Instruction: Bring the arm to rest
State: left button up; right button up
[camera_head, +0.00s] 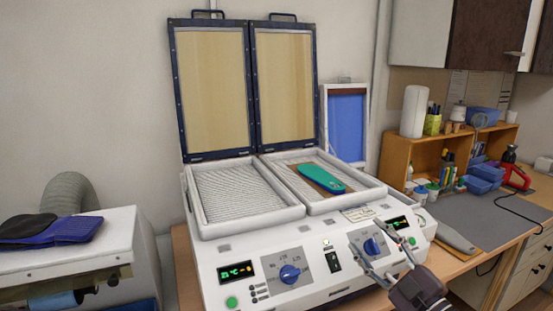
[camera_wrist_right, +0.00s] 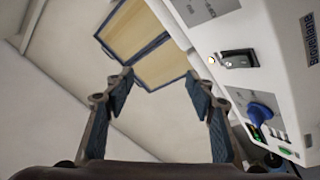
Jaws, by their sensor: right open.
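My right gripper (camera_head: 374,238) is in front of the right side of the machine's control panel, with its two fingers spread and nothing between them. In the right wrist view the open fingers (camera_wrist_right: 158,82) show with an empty gap, beside the front panel. The white forming machine (camera_head: 260,262) stands on the bench with both framed lids (camera_head: 211,92) raised. A green insole (camera_head: 320,177) lies on a brown piece in the right tray (camera_head: 360,193). The left tray (camera_head: 248,222) is empty. My left gripper is not in view.
The panel's right blue knob (camera_head: 373,246) is close to my right gripper. A wooden shelf (camera_head: 398,160) with bottles and blue bins stands at the right, by a grey mat (camera_head: 480,217). A side unit (camera_head: 120,235) with dark insoles stands at the left. Open air lies above the trays.

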jog(key=s+d+f+m+g+h, duration=0.2)
jog(key=s+f+m+h, duration=0.35)
jog(key=f, duration=0.35)
jog(key=s+d+f+m+g+h, duration=0.2)
jog(key=s+f+m+g+h, duration=0.25)
jog(key=f, duration=0.55)
jog(key=s+a+f+m+g+y, duration=0.1)
jog(key=s+a+f+g, duration=0.4)
jog(key=s, duration=0.8)
jog(key=s+f+m+g+y, duration=0.1)
jog(key=s+f+m+g, duration=0.15)
jog(key=s+f, duration=0.8)
jog(key=s+f+g+b, duration=0.1)
jog(key=s+f+b, duration=0.15)
jog(key=f, duration=1.15)
jog(key=s+f+g+b, duration=0.1)
jog(key=s+f, duration=0.2)
jog(key=f, duration=1.1)
jog(key=s+d+f+n+g+b, duration=0.1)
jog(key=s+d+f+b, duration=0.1)
jog(key=s+f, duration=1.4)
jog(key=shift+s+d+f+h, duration=0.3)
jog(key=shift+d+f, duration=0.2)
jog(key=shift+f, duration=0.2)
